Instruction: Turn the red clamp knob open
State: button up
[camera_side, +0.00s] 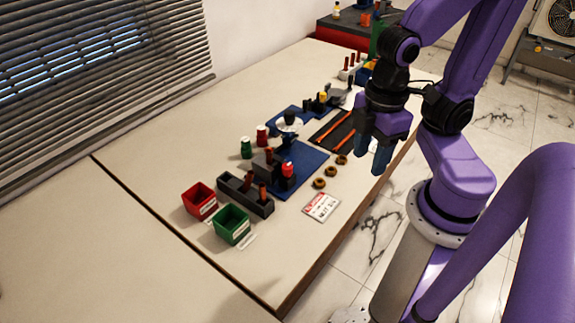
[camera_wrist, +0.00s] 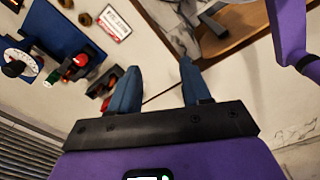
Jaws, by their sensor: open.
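The red clamp knob (camera_side: 288,170) sits on a dark fixture at the near end of a blue base plate (camera_side: 308,160). It also shows in the wrist view (camera_wrist: 81,60), left of the fingers. My gripper (camera_side: 381,158) hangs over the right edge of the table, well apart from the knob, with blue fingers pointing down. In the wrist view the fingers (camera_wrist: 160,67) are spread, with nothing between them.
A dark block with orange-brown pegs (camera_side: 245,194), a red bin (camera_side: 199,201) and a green bin (camera_side: 232,225) stand in front. Several brass rings (camera_side: 319,183) and a white-and-red card (camera_side: 321,207) lie right of the plate. Green (camera_side: 246,148) and red (camera_side: 262,135) spools stand left.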

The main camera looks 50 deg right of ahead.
jog(key=w+m, duration=0.1)
jog(key=m, duration=2.4)
send_over(287, 166)
notch_tip(287, 166, down, 4)
notch_tip(287, 166, down, 17)
jog(key=shift+f, duration=0.1)
jog(key=c, duration=0.8)
